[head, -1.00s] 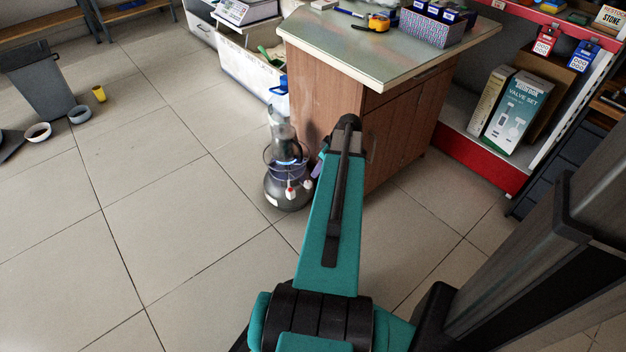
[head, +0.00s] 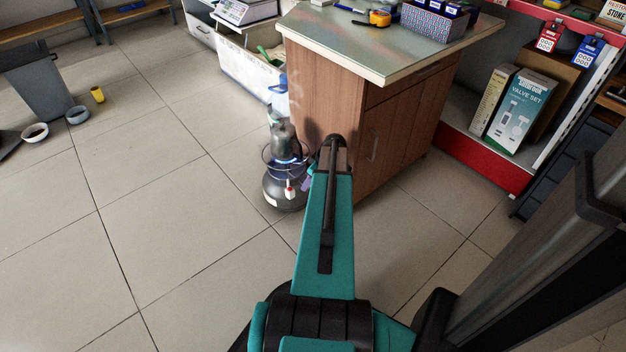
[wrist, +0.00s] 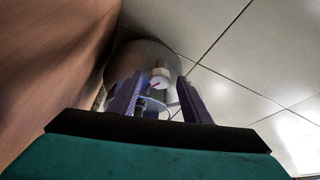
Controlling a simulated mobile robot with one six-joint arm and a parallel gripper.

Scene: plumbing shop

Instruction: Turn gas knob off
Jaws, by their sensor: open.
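The gas heater (head: 286,184) is a squat dark-grey gas bottle with a wire guard and a blue flame on top, on the floor beside the wooden counter. A small white knob with a red mark (head: 289,193) shows on its front. In the wrist view the white gas knob (wrist: 159,77) sits in front of the grey bottle (wrist: 150,58), between my purple fingers. My gripper (wrist: 155,95) is open around the line to the knob, and I cannot tell whether it touches. In the head view my arm mostly hides the gripper.
The wooden counter (head: 330,115) stands right behind the heater and close to my arm. Boxes (head: 515,105) stand on a red-edged shelf at right. A grey bin (head: 40,85) and small bowls lie far left.

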